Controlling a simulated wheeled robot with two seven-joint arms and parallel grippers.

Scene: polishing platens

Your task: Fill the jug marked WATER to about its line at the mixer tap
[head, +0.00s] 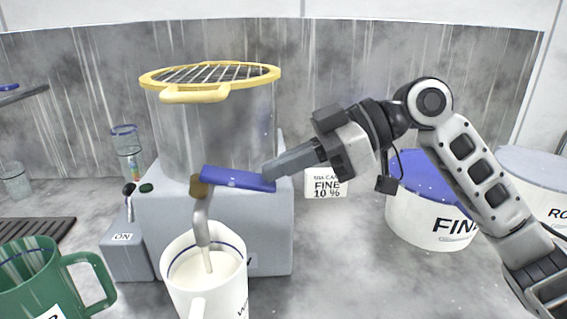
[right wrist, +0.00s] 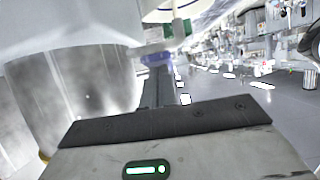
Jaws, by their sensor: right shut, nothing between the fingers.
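The white jug (head: 205,292), with part of a W-lettered label at its lower right, stands under the mixer tap's spout (head: 200,218). Whitish liquid (head: 207,266) is in it, its surface below the blue line (head: 222,241) inside the wall. A pale narrow strand runs from the spout to the liquid. The tap's flat blue lever (head: 238,179) lies across to the right. My right gripper (head: 270,170) is shut and empty, its tips at the lever's right end; contact is unclear. In the right wrist view the fingers (right wrist: 160,88) point towards a blurred blue part (right wrist: 156,59).
The mixer's grey tank (head: 215,130) has a yellow-rimmed grille (head: 215,72). A green jug (head: 28,285) stands at left, near the ON switch box (head: 125,245). A white FINE tub (head: 425,220) and a FINE 10 % card (head: 326,184) are at right. Front-right counter is clear.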

